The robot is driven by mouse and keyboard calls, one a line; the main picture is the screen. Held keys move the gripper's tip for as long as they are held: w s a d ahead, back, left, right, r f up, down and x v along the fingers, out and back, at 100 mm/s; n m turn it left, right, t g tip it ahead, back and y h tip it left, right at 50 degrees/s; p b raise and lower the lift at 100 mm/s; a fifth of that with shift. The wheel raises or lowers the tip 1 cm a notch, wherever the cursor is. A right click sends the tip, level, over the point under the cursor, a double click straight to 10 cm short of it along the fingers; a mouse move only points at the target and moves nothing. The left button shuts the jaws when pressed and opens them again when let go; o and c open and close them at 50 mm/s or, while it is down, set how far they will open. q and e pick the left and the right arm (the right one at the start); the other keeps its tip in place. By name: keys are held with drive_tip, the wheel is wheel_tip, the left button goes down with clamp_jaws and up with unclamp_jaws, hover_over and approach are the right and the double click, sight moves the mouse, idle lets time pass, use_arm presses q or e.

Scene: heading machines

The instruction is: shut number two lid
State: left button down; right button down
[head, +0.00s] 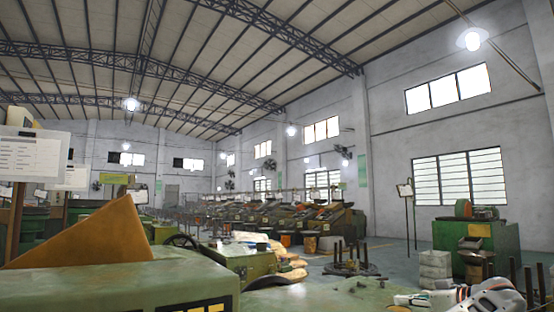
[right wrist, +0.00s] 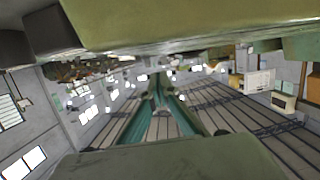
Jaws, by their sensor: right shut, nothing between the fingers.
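A green machine (head: 120,285) fills the lower left of the head view, with an orange-brown wedge-shaped panel (head: 95,240) standing tilted on top. I see no number marking, so I cannot tell which part is the number two lid. My right gripper (head: 408,299) is low at the right of the head view, at the end of my white arm, away from the machine. In the right wrist view its fingers (right wrist: 158,88) converge and are shut on nothing. A large green surface (right wrist: 190,22) crosses the top of that view; whether it is a lid is unclear. My left gripper is not in view.
A round-based stand with posts (head: 352,268) is on the floor right of centre. Grey boxes (head: 435,268) and another green machine (head: 490,245) stand at the right. A row of machines (head: 300,220) recedes behind. Some open floor (head: 395,255) lies between.

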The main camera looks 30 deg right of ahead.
wheel_tip(320, 180, down, 2)
drive_tip(key=shift+d, duration=0.15)
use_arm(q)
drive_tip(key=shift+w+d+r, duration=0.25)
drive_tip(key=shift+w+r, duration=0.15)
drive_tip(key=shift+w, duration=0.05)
use_arm(e)
drive_tip(key=shift+f, duration=0.15)
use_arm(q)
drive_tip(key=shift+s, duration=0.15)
